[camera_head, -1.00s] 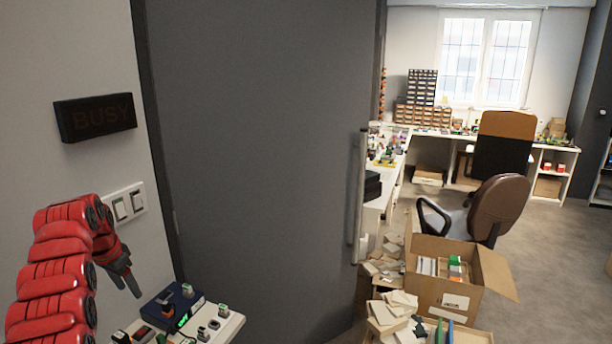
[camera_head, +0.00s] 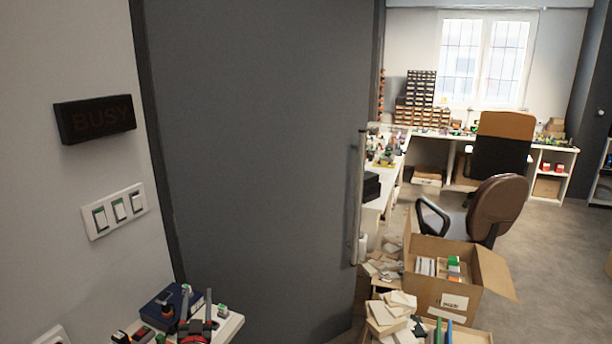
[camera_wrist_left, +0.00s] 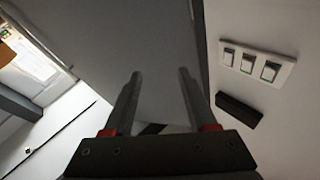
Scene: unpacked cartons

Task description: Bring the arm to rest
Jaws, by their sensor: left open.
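My left gripper (camera_head: 197,304) shows at the bottom of the head view, its two fingers pointing up and apart, with a little red of the arm below. It is in front of the small white shelf and overlaps the things on it, and it holds nothing. In the left wrist view its two dark fingers (camera_wrist_left: 160,74) are spread with nothing between them. Most of my left arm is below the head view. My right gripper is not in view.
A three-switch plate (camera_head: 115,210) and a dark BUSY sign (camera_head: 95,118) are on the left wall. The shelf (camera_head: 228,328) holds a blue box (camera_head: 170,305) and small parts. A grey door (camera_head: 265,150) fills the middle. Open cartons (camera_head: 437,300) and a chair (camera_head: 497,208) stand right.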

